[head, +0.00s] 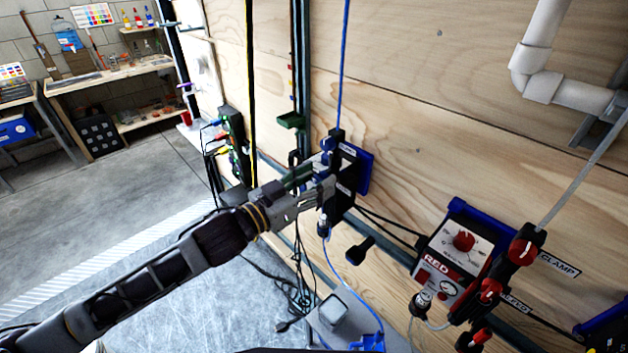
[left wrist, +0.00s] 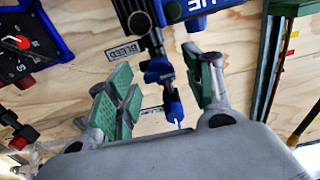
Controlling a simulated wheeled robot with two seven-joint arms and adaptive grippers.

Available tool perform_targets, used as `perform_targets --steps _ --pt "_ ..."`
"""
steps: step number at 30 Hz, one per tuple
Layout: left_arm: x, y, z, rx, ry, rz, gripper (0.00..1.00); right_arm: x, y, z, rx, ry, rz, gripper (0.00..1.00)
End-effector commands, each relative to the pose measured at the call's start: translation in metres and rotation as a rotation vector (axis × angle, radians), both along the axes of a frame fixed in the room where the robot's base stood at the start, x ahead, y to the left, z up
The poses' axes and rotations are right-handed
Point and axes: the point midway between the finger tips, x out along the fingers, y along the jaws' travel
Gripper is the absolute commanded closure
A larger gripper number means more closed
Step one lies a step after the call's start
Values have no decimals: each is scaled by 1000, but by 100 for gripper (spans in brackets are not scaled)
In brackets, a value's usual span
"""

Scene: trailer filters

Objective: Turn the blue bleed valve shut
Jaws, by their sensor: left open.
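The blue bleed valve (left wrist: 158,72) is a small blue knob on a dark upright fitting, beside a BLEED label (left wrist: 122,53) in the left wrist view. My left gripper (left wrist: 157,64) is open, with one green-padded finger on either side of the knob. A gap shows on both sides, and I see no clear contact. In the head view my left gripper (head: 318,185) reaches the blue station (head: 364,172) on the plywood wall and hides most of the valve. Another blue part (left wrist: 173,108) sits closer to my palm. My right gripper is not in view.
A red station (head: 462,242) with red handles (head: 527,243) is mounted to the right. Blue tubing (head: 345,60) runs above the blue station. A dark knob (head: 360,250) sticks out below right. Dark green rails (head: 300,60) stand to the left. Open floor lies at left.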

Motion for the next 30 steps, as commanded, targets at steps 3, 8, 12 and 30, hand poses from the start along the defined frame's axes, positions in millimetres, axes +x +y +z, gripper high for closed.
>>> perform_targets --steps 3,8,12,30 --pt "0 0 0 0 0 0 48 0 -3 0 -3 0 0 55" --pt "0 0 0 0 0 0 57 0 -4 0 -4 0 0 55" --pt "0 0 0 0 0 0 75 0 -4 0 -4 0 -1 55" --pt "0 0 0 52 -50 0 94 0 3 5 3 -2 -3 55"
